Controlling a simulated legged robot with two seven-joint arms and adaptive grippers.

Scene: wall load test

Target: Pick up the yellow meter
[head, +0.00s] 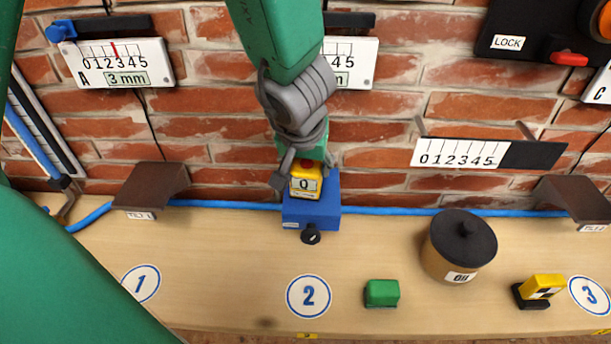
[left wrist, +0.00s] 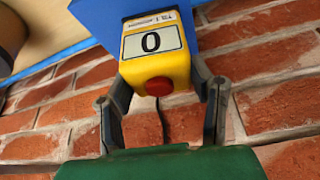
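The yellow meter (head: 305,183) has a red button and a display reading 0. It sits at the blue block (head: 312,210) against the wall, behind the number 2 marker. In the left wrist view the meter (left wrist: 157,55) is between the two fingers. My left gripper (head: 305,178) reaches down from above, with one finger on each side of the meter. The fingers (left wrist: 162,85) stand wide apart; whether they touch its sides is not clear. My right gripper is not in view.
A blue pipe (head: 400,211) runs along the wall foot. Brown brackets (head: 150,187) jut out on both sides. A lidded pot (head: 458,245), a green block (head: 382,293) and a yellow-black object (head: 540,290) stand on the wooden bench (head: 225,265). Scale plates hang on the bricks.

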